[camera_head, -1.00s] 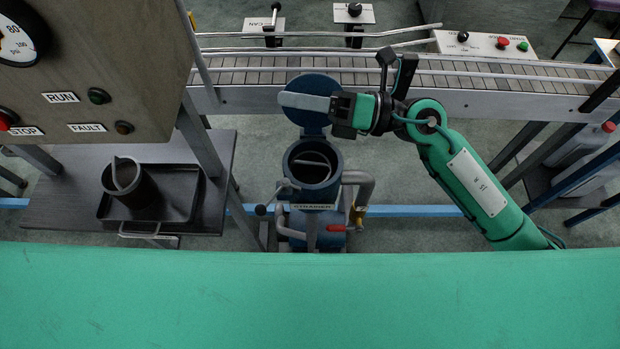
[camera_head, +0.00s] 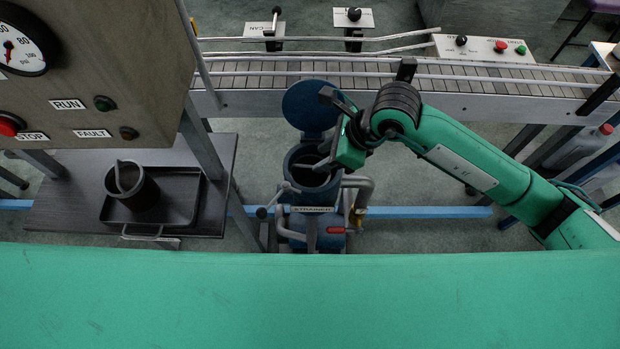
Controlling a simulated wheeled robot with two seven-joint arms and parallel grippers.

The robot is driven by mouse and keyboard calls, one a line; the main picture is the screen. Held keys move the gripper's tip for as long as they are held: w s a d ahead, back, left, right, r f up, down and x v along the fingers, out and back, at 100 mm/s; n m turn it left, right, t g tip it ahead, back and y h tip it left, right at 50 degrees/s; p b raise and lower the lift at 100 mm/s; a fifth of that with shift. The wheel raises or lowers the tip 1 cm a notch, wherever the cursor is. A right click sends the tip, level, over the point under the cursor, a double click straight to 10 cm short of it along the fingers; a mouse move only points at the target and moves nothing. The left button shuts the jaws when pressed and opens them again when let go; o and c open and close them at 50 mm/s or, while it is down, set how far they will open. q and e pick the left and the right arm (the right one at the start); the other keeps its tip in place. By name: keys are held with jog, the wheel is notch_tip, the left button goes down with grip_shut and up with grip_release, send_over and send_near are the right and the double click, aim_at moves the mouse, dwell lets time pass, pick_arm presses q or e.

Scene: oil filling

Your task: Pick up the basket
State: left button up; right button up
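A dark cylindrical basket (camera_head: 138,192) with a raised bail handle stands upright in the black tray at left. The blue strainer pot (camera_head: 307,192) stands open in the middle, its round lid (camera_head: 312,104) swung up behind it. A thin bar, like a handle, crosses inside the pot's mouth; whether a second basket is in there is hard to tell. My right gripper (camera_head: 322,164) is over the right side of the strainer mouth, its hand tilted down. Its finger gap is hidden, and I see nothing clearly held. My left gripper is out of view.
The black tray (camera_head: 190,198) sits on a dark side table. A control panel (camera_head: 105,75) with a gauge fills the upper left. A conveyor (camera_head: 500,84) runs behind the strainer. Pipes and a valve flank the pot. A green surface (camera_head: 300,300) spans the front.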

aim_at(311, 166)
jog(key=shift+x, duration=0.85)
jog(key=shift+a+f+p, duration=0.25)
jog(key=shift+f+p, duration=0.2)
jog(key=shift+p, duration=0.2)
jog(key=p+x, duration=0.1)
jog(key=x, duration=0.2)
jog(key=shift+w+d+f+p, duration=0.1)
jog(key=shift+f+p, duration=0.15)
jog(key=shift+p, duration=0.1)
jog(key=shift+a+f, duration=0.25)
jog(key=shift+f, duration=0.2)
grip_shut()
